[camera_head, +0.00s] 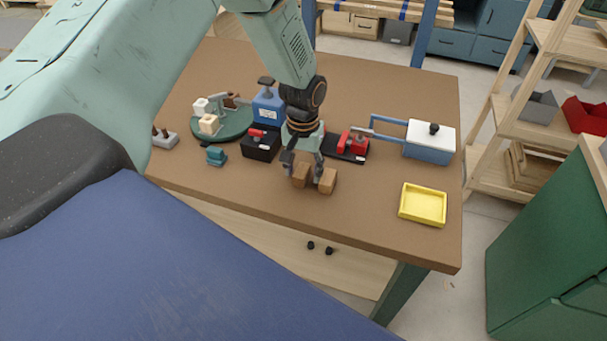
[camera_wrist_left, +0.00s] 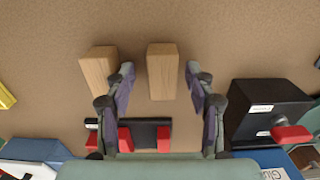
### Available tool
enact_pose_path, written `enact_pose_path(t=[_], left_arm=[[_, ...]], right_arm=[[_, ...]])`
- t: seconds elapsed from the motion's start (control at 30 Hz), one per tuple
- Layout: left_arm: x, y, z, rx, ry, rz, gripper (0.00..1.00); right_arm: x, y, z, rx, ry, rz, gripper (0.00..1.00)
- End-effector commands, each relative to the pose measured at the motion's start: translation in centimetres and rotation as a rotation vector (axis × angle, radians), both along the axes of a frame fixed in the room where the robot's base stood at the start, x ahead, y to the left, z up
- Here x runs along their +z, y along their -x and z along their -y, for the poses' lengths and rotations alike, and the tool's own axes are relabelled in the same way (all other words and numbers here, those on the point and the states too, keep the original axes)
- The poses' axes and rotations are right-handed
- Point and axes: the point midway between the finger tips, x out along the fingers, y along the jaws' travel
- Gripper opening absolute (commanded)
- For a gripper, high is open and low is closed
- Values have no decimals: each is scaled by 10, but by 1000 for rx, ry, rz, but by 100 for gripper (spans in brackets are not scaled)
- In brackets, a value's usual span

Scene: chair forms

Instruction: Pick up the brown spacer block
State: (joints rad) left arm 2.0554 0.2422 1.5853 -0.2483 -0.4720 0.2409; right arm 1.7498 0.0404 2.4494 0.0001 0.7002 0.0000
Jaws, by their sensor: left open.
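Two brown wooden blocks stand side by side on the brown table, with a narrow gap between them. One brown block (camera_head: 300,176) is under my left gripper (camera_head: 303,166); it also shows in the left wrist view (camera_wrist_left: 162,72), between the two fingertips. The other brown block (camera_head: 327,182) is just right of it in the head view and lies outside the fingers, at left in the left wrist view (camera_wrist_left: 99,70). My left gripper is open, pointing down, with nothing held. I cannot tell how far the fingertips are above the table. My right gripper is not in view.
Behind the blocks are a black fixture with a red clamp (camera_head: 347,147) and a black box (camera_head: 262,147). A yellow tray (camera_head: 423,218) lies at right, near a blue-and-white box (camera_head: 430,142). A green turntable (camera_head: 232,126) is at left. The table front near the blocks is clear.

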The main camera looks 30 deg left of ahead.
Motion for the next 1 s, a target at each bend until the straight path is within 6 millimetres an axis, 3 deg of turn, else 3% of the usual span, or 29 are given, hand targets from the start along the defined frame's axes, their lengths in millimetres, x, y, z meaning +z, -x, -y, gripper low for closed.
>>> enact_pose_path(t=[0.33, 0.9, 1.0], left_arm=[[-6, -3, -1, 0, 1, 1, 53], [-6, -3, -1, 0, 1, 2, 5], [-6, -3, -1, 0, 1, 2, 0]], right_arm=[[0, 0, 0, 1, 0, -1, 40], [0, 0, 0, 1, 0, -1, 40], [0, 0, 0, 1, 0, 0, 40]])
